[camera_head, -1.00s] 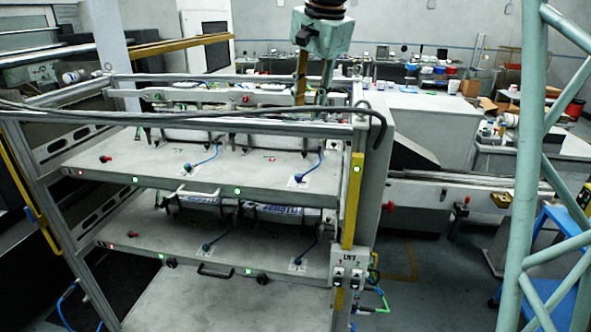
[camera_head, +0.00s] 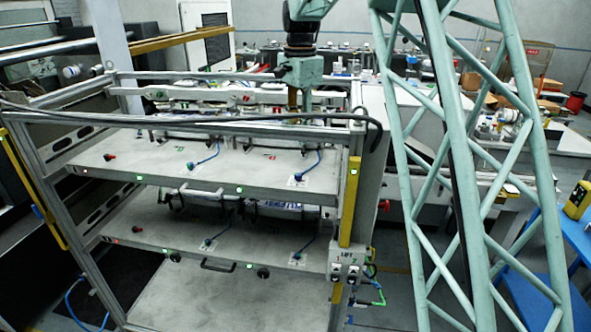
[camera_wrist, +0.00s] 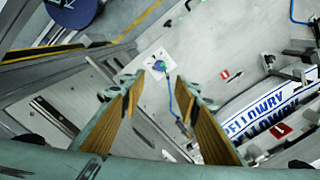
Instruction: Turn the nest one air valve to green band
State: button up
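My gripper (camera_head: 293,98) hangs above the back of the rack's upper shelf in the head view. In the wrist view, its two wooden-faced fingers (camera_wrist: 158,88) are apart with nothing between them. A blue-green valve knob (camera_wrist: 158,66) on a white plate lies beyond the fingertips, apart from them, with a blue hose running from it. In the head view, blue valves stand on the upper shelf at left (camera_head: 191,166) and at right (camera_head: 298,177). The lower shelf has blue valves too (camera_head: 208,243). Nest numbers and band colours are too small to read.
Rack rails and a dark cable (camera_head: 250,119) cross above the upper shelf (camera_head: 120,160). A yellow post (camera_head: 350,200) stands at its right front. Blue-and-white lettered packs (camera_wrist: 270,110) lie right of the knob in the wrist view. The front of the shelf is fairly clear.

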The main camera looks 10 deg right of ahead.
aim_at(298, 174)
jog(key=shift+w+f, duration=0.15)
jog(key=shift+f, duration=0.25)
jog(key=shift+f, duration=0.1)
jog(key=shift+f+p, duration=0.5)
jog(key=shift+f, duration=6.3)
jog(key=shift+c, duration=0.2)
jog(key=c, duration=0.8)
